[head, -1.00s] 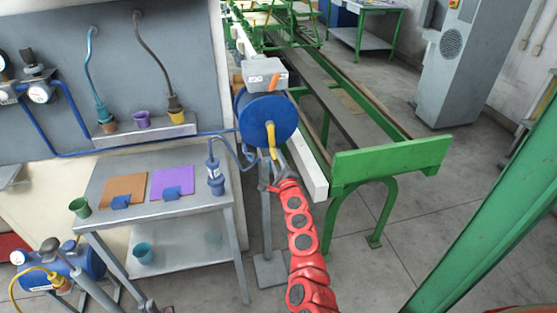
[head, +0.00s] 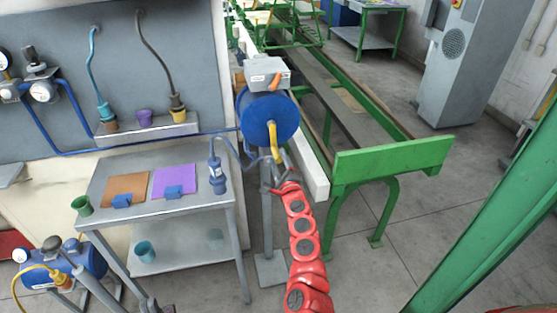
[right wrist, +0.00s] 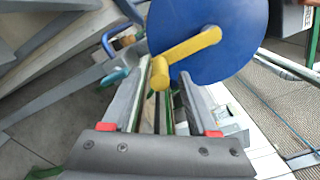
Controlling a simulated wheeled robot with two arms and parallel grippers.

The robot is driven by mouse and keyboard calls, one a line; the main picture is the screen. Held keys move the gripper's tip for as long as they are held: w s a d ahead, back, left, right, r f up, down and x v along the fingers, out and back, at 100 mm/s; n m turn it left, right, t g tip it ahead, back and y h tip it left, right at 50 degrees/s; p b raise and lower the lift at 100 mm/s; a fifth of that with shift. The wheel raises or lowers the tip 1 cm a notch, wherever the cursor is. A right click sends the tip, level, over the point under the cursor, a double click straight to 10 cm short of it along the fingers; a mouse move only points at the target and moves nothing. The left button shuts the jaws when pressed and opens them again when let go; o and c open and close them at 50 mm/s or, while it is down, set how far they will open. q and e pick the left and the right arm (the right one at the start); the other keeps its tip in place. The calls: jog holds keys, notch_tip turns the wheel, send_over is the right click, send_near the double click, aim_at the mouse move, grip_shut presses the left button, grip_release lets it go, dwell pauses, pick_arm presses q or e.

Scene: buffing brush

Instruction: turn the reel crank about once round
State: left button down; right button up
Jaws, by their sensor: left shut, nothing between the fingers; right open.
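The blue reel (head: 268,119) stands on a grey post, with its yellow crank (head: 272,136) pointing down from the hub. My right gripper (head: 279,164), on the red arm, is at the crank's lower end. In the right wrist view, the open right gripper (right wrist: 164,72) has the crank's handle (right wrist: 160,76) between its fingertips, with gaps showing at the sides. The blue reel disc (right wrist: 235,35) fills the upper right there. My left gripper (head: 150,304) shows only as a small dark part at the bottom edge, shut and away from the reel.
A grey table (head: 208,209) with brown and purple plates and a blue fitting (head: 217,177) stands left of the reel. A green frame (head: 390,158) and white beam (head: 316,178) lie right of it. A blue hose runs close behind the crank.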

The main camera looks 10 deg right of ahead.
jog(key=s+b, duration=0.1)
jog(key=s, duration=1.5)
jog(key=shift+d+b, duration=0.3)
jog(key=shift+b, duration=0.1)
jog(key=shift+f, duration=0.15)
